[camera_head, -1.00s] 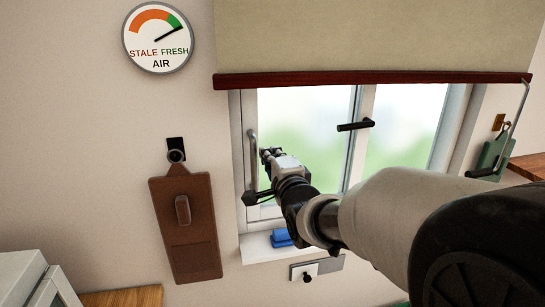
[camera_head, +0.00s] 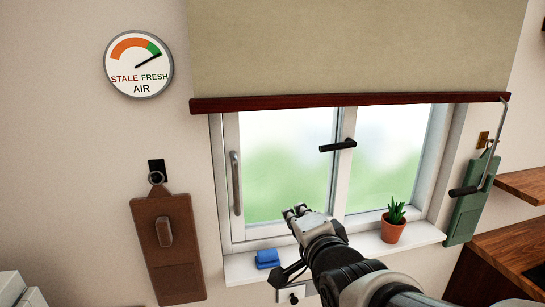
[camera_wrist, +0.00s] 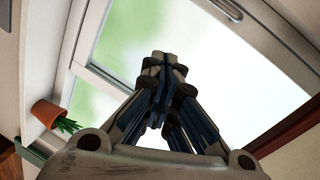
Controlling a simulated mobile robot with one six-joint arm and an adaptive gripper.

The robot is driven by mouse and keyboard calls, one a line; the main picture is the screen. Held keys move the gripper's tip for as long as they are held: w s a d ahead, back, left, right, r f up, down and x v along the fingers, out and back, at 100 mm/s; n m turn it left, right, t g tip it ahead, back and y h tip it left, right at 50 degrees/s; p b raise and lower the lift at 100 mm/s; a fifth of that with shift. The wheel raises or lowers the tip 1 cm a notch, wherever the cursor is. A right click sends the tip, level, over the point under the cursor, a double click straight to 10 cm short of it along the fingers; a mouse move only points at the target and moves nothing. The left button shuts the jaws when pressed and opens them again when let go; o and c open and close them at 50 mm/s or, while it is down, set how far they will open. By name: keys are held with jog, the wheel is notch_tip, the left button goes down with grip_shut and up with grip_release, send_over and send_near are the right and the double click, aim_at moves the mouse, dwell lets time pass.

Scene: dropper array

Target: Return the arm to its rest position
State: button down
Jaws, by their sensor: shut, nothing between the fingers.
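My gripper (camera_head: 296,211) is shut and empty. In the head view it is in front of the lower part of the window (camera_head: 285,165), apart from the handles. In the wrist view my gripper (camera_wrist: 163,60) shows its fingertips together, with bright glass behind them. My arm comes up from the bottom of the head view and hides part of the sill.
A potted plant (camera_head: 394,225) and a blue object (camera_head: 267,259) stand on the sill (camera_head: 355,246). A grey window handle (camera_head: 236,184) is at the left, a black handle (camera_head: 338,145) in the middle. A blind (camera_head: 350,45) hangs above. Wooden shelves (camera_head: 522,186) are at the right.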

jog(key=s+d+f+n+g+h, duration=0.1)
jog(key=s+d+f+n+g, duration=0.2)
jog(key=s, duration=0.6)
jog(key=s+d+f+n+g+h, duration=0.1)
jog(key=s+d+f+n+g, duration=0.2)
jog(key=s, duration=0.6)
jog(key=s+d+f+n+g+h, duration=0.1)
jog(key=s+d+f+n+g, duration=0.2)
jog(key=s+n, duration=0.3)
jog(key=s+f+g, duration=0.1)
jog(key=s, duration=0.2)
jog(key=shift+s+f, duration=0.2)
jog(key=shift+f, duration=0.2)
